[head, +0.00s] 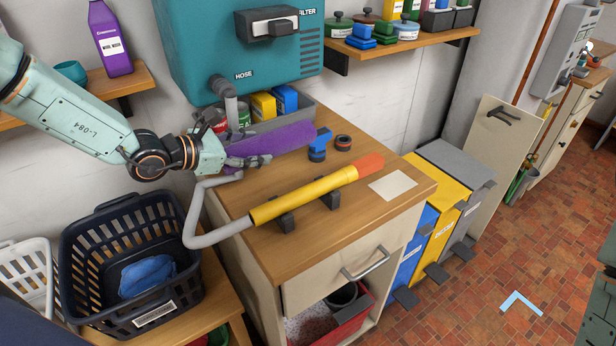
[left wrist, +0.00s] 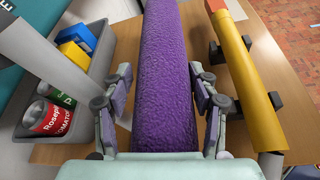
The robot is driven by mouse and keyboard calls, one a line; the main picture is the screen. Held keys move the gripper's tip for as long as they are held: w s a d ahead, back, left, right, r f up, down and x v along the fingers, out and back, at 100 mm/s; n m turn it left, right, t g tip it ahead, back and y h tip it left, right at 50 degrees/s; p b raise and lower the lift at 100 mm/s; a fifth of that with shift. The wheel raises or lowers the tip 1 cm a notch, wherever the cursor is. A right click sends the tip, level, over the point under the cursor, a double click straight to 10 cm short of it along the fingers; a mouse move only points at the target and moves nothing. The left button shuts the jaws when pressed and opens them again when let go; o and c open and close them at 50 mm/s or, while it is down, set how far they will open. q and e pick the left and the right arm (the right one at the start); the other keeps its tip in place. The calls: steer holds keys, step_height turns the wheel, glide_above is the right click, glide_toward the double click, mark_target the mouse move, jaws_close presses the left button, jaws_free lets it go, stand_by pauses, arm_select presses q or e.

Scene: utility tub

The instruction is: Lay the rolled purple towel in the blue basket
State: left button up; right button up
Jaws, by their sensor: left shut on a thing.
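The rolled purple towel (head: 282,140) lies lengthwise at the back of the wooden cabinet top, beside the grey bin. My left gripper (head: 250,158) is shut on the towel near its left end. In the left wrist view the purple roll (left wrist: 166,60) runs between the two fingers of my left gripper (left wrist: 160,85), one on each side. I cannot tell whether the towel is clear of the top. The dark blue basket (head: 86,243) stands open at the lower left, with a bright blue cloth (head: 147,276) inside. My right gripper is not in view.
A yellow tube with an orange tip (head: 310,193) rests on black holders in front of the towel. Its grey hose (head: 197,222) curves between cabinet and basket. A grey bin (left wrist: 92,95) of cans and boxes stands behind. A white basket (head: 28,262) is far left.

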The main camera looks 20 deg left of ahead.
arm_select(q)
glide_above(258, 194)
step_height(258, 194, down, 4)
steer(key=shift+a+f+b, duration=0.15)
steer(key=shift+f+b, duration=0.1)
steer(key=shift+b, duration=0.05)
steer(key=shift+f, duration=0.55)
step_height(258, 194, down, 2)
steer(key=shift+s+f, duration=0.1)
steer(key=shift+f, duration=0.15)
steer(key=shift+f+b, duration=0.3)
steer(key=shift+f, duration=0.25)
steer(key=shift+f, duration=0.15)
steer(key=o, duration=1.5)
steer(key=shift+o, duration=0.2)
